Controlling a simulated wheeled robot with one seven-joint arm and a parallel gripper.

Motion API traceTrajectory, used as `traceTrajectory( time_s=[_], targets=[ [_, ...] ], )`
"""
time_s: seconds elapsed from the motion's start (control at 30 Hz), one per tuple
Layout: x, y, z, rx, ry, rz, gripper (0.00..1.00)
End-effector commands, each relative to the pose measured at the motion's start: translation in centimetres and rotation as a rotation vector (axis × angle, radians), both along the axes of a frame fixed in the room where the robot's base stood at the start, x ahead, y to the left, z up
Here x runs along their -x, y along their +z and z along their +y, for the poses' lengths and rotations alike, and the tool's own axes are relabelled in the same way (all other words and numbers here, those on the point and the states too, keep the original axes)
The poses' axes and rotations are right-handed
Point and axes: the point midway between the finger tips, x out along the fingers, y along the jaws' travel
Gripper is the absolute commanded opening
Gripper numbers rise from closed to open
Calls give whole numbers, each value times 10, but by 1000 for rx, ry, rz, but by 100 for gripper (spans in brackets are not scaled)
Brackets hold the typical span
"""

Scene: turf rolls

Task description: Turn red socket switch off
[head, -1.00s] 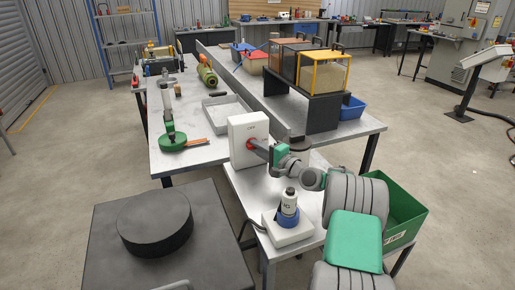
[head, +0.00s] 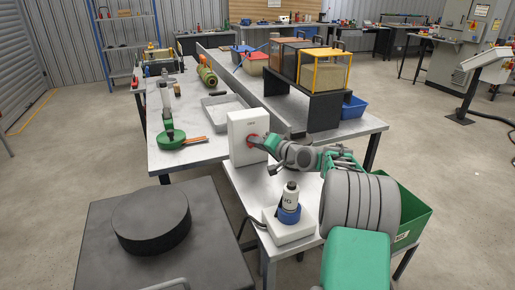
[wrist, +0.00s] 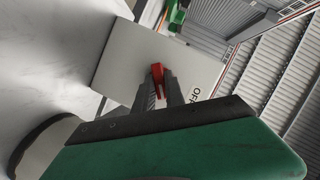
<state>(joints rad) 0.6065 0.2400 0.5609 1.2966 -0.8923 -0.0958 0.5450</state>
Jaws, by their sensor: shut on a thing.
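A white switch box (head: 239,124) stands upright on the near grey bench in the head view. Its red switch (head: 251,141) is on the box's front face, partly hidden by my gripper (head: 259,143). In the wrist view the white box (wrist: 135,62) looks tilted, with "OFF" lettering to the right of the red switch (wrist: 157,70). My gripper (wrist: 160,84) is shut on the red switch, its dark fingers on either side of it. How far the switch is turned cannot be told.
A white base with a blue-collared bottle-like device (head: 289,207) stands on the bench below my arm. A green crate (head: 412,213) is at the right. A black round block (head: 151,220) is on the dark table at left. A metal tray (head: 224,108) lies behind the box.

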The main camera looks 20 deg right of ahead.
Motion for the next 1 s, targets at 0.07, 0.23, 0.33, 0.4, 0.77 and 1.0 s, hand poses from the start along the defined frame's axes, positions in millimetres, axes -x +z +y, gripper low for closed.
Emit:
traceTrajectory(
  time_s=[0.07, 0.23, 0.33, 0.4, 0.77, 1.0],
  targets=[
    [0, -3, 1, 73, 1, -1, 0],
    [0, -3, 2, 235, 1, -1, 0],
    [0, -3, 3, 329, 2, 0, 0],
    [0, -3, 3, 397, 1, -2, 0],
    [0, -2, 5, 711, 1, 1, 0],
    [0, -1, 5, 853, 1, 3, 0]
  ],
)
